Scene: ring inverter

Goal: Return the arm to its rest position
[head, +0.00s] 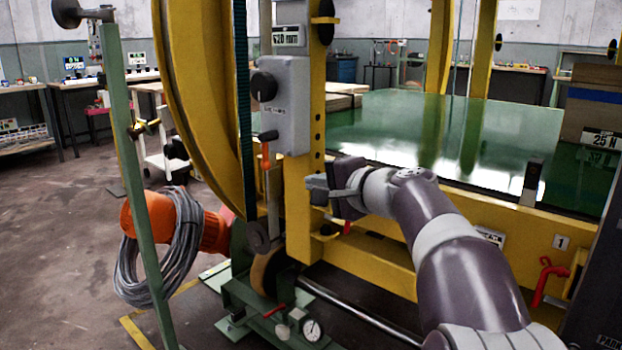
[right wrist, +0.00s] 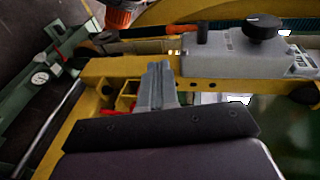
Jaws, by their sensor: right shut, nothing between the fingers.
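My right arm (head: 445,240) reaches in from the lower right in the head view. Its gripper (head: 312,188) is shut and empty in front of the yellow upright post (head: 298,215), below the grey control box. In the right wrist view the gripper's closed fingers (right wrist: 158,80) show over the yellow frame (right wrist: 100,72). I cannot tell whether the fingertips touch the post. My left gripper is not in view.
The grey control box (head: 285,100) with a black knob and an orange-tipped lever (head: 266,150) is close above the gripper. A large yellow ring (head: 195,100) stands left. A red valve handle (head: 548,280) and green platform (head: 430,130) are right. A dial gauge (head: 312,330) sits below.

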